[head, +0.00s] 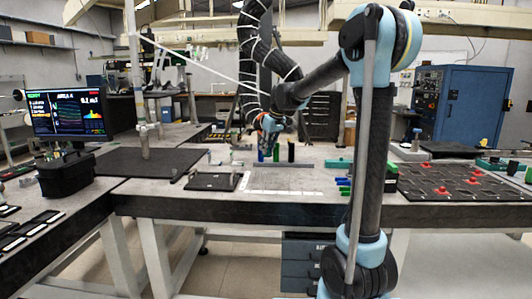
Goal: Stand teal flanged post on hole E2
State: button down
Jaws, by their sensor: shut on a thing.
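My gripper (269,127) hangs from the arm above the back middle of the bench, fingers pointing down. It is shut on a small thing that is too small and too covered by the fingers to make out. I cannot pick out the teal flanged post for certain. Below and beside the gripper stand a blue upright piece (261,156), a green one (276,153) and a black one (291,151). A dark board (425,190) with several red pieces lies at the right. Hole E2 cannot be read.
A teal block (338,163) lies right of the upright pieces. A small black plate (225,182) with small items lies left of a grey sheet (285,180) with a white strip. A monitor (68,115) stands at the left and a blue cabinet (460,105) at the back right.

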jog(key=shift+f, duration=3.9)
jog(key=shift+s+f, duration=0.1)
jog(key=shift+f, duration=0.35)
jog(key=c, duration=1.4)
grip_release()
jog(key=shift+o, duration=0.2)
jog(key=shift+r, duration=0.1)
